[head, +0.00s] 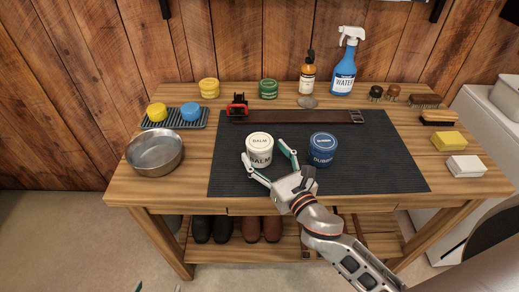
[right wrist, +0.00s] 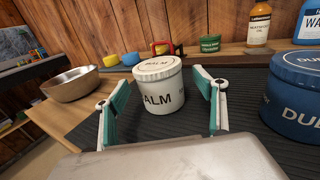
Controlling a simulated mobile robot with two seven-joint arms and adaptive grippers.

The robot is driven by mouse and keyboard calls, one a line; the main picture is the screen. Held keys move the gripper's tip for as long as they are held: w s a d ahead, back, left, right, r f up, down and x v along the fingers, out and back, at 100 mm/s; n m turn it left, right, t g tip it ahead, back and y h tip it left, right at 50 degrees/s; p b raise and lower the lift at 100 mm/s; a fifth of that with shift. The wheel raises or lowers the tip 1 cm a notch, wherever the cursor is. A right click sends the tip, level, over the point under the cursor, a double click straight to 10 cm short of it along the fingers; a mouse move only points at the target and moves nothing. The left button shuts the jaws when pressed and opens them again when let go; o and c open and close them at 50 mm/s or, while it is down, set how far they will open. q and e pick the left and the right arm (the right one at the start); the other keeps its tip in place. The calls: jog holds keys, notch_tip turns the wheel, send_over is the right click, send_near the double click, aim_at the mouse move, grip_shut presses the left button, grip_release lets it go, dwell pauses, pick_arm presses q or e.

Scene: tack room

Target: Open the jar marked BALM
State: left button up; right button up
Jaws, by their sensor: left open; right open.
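The white jar marked BALM (head: 259,155) stands upright on the dark ribbed mat (head: 378,172), with its white lid (head: 259,141) on. My right gripper (head: 264,156) is open, its teal-padded fingers either side of the jar. In the right wrist view the jar (right wrist: 158,90) stands between the spread fingers, with gaps showing on both sides. Only the fingertips of my left gripper (head: 157,288) show at the bottom edge of the head view, open and well away from the bench.
A blue jar (head: 323,151) stands close on the right of my right gripper. A brown strap (head: 300,117) lies behind the jars. A metal bowl (head: 154,154) is at the left. Spray bottle (head: 343,72), brushes and sponges line the back and right. The mat's front right is clear.

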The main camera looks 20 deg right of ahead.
aim_at(259, 146)
jog(key=w, duration=0.3)
jog(key=shift+w+a, duration=0.2)
jog(key=shift+a, duration=0.2)
jog(key=c, duration=1.4)
jog(key=shift+r, duration=0.1)
jog(key=shift+c, duration=0.2)
